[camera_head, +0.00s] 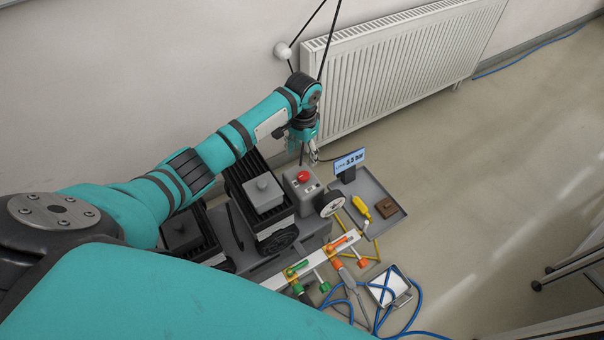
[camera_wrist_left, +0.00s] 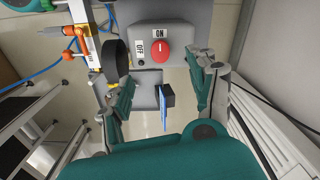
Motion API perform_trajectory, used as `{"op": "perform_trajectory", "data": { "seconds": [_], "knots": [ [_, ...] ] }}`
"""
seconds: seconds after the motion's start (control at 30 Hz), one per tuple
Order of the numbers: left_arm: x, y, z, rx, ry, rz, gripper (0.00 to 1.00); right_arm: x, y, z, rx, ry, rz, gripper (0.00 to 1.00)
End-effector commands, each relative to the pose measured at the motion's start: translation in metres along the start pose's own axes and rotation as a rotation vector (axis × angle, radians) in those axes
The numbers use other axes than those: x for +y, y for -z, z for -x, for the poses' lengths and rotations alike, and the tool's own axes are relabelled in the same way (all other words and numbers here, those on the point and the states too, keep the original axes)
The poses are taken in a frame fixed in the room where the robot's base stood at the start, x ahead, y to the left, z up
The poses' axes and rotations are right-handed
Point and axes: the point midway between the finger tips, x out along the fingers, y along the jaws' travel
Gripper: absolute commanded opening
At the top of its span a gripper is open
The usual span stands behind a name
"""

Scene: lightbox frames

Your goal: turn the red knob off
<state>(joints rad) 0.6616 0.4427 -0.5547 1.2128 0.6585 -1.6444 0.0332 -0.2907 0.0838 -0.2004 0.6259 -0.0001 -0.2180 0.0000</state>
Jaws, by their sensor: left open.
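The red knob (camera_head: 303,176) sits on top of a grey control box (camera_head: 301,200). In the left wrist view the red knob (camera_wrist_left: 160,51) lies between an OFF label (camera_wrist_left: 139,47) and an ON label (camera_wrist_left: 158,31). Its marker is too small to read. My left gripper (camera_head: 303,152) points down, above and just behind the box. In the left wrist view my left gripper (camera_wrist_left: 163,88) is open, with its fingers spread either side of the knob's line and nothing between them. My right gripper is not in view.
A gauge wheel (camera_head: 329,203) stands beside the box, and a blue pressure display (camera_head: 350,160) stands to its right. A grey tray (camera_head: 384,212) holds a yellow tool and a brown block. Pipes with orange and green valves lie in front. A radiator (camera_head: 400,65) stands behind.

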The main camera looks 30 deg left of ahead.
Motion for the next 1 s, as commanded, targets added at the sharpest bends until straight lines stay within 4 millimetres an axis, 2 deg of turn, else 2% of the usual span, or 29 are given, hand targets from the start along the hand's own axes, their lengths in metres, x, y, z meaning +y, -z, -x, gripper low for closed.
{"op": "perform_trajectory", "data": {
  "seconds": [0.03, 0.2, 0.43, 0.6, 0.9, 0.93, 1.0],
  "knots": [
    [0.001, -0.001, -0.014, -0.005, -0.002, 0.0, 0.6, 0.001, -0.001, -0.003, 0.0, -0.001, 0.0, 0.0],
    [0.001, -0.001, -0.052, -0.005, -0.001, 0.0, 0.6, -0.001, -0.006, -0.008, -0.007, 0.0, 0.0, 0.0],
    [0.001, 0.0, -0.09, -0.002, -0.001, -0.001, 0.6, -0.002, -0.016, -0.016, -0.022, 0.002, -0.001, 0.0],
    [0.001, 0.0, -0.102, 0.0, -0.001, -0.003, 0.6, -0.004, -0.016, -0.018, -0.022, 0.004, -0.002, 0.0],
    [0.001, 0.0, -0.104, 0.001, -0.001, -0.003, 0.6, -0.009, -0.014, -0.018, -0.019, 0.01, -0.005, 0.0],
    [0.001, 0.0, -0.104, 0.001, -0.001, -0.003, 0.58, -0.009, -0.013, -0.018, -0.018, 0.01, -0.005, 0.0],
    [0.001, 0.0, -0.104, 0.001, -0.001, -0.003, 0.49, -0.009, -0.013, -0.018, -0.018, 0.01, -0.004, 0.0]
  ]
}}
